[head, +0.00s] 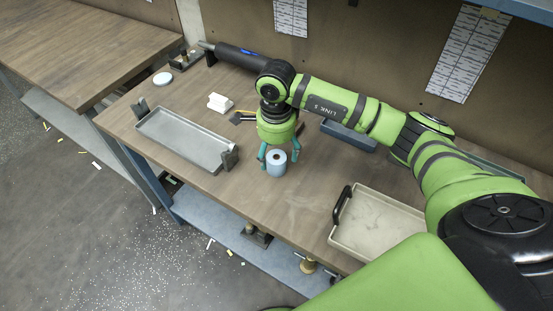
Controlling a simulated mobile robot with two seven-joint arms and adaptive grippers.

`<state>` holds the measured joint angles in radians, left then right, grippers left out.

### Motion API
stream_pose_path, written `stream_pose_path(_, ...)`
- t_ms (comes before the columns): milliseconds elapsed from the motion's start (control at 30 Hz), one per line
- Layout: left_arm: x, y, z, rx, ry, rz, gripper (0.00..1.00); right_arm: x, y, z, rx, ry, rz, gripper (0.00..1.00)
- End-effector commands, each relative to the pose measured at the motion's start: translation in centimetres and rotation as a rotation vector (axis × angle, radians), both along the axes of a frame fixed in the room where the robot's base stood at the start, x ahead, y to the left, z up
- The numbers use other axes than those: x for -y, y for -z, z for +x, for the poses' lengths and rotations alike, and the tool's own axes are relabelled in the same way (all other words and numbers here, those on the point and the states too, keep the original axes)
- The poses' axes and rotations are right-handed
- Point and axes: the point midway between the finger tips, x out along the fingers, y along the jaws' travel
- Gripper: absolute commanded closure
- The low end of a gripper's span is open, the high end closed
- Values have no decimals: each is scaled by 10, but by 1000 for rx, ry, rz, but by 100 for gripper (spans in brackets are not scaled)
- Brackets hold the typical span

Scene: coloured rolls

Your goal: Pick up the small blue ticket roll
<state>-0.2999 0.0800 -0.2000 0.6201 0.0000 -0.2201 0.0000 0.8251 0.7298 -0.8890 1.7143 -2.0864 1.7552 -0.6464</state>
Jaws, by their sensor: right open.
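A small light-blue ticket roll (277,164) stands upright on the wooden table, its round core hole facing up. My right gripper (280,157) points down at the roll from above, with its teal fingers spread to either side of it. The fingers are open; whether either one touches the roll I cannot tell. My green right arm reaches in from the right side of the head view. My left gripper does not show.
A grey tray (165,133) lies left on the table (283,208), a beige tray (385,232) with a black handle to the right. White blocks (220,102), a white disc (163,78) and a blue tray (350,136) sit further back. Bare wood lies in front of the roll.

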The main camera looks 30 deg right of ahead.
Motion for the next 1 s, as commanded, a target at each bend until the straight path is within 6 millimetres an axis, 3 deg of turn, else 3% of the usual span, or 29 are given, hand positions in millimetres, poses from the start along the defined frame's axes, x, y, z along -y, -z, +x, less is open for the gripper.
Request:
stream_pose_path(33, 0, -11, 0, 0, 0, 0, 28, 1, 5, -3, -7, 2, -1, 23)
stream_pose_path(200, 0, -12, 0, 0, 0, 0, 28, 0, 25, -1, -2, 0, 1, 23)
stream_pose_path(467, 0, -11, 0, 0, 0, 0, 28, 0, 28, -1, 0, 0, 0, 23)
stream_pose_path(600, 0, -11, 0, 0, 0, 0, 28, 0, 28, 0, 0, 0, 0, 79)
stream_pose_path(633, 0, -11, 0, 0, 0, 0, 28, 0, 28, 0, 0, 0, 0, 85)
stream_pose_path(1000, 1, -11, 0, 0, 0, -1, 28, 0, 28, 0, 0, 0, 0, 86)
